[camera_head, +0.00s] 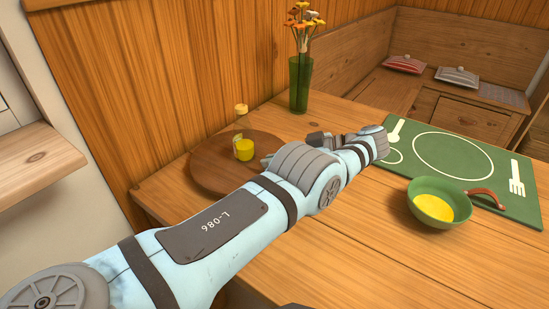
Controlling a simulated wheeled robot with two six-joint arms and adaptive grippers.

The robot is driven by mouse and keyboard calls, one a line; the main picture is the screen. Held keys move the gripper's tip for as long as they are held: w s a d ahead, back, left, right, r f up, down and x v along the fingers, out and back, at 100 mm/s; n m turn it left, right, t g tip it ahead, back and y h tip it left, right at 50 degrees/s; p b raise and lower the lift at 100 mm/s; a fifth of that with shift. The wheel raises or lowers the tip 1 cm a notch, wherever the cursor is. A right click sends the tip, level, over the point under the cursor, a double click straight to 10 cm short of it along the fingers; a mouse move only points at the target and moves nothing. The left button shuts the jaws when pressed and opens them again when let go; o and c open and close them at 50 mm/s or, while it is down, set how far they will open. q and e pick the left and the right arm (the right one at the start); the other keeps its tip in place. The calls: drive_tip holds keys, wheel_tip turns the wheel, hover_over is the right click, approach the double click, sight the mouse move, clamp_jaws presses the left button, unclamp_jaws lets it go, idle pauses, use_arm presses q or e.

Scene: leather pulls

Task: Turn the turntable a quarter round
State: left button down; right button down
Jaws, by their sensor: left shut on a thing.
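The turntable (205,174) is a round brown wooden board on the table's left part, beside the wooden wall. A small glass bottle (243,148) with yellow liquid and a yellow cap stands upright on it. My left arm crosses in front of the turntable and hides its right and front parts. The wrist bends back, so my left gripper (318,140) points left toward the turntable's right side. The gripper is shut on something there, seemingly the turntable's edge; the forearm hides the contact. My right gripper is out of view.
A green placemat (495,162) with a printed plate and cutlery lies at right. A green bowl (433,211) with yellow contents and a brown handle overlaps its front edge. A green vase (300,85) of flowers stands behind the gripper. The front table surface is clear.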

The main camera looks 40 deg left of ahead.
use_arm(q)
drive_tip(key=shift+s+f, duration=0.1)
drive_tip(key=c, duration=1.5)
unclamp_jaws()
drive_tip(key=shift+d, duration=0.1)
drive_tip(key=shift+o, duration=0.2)
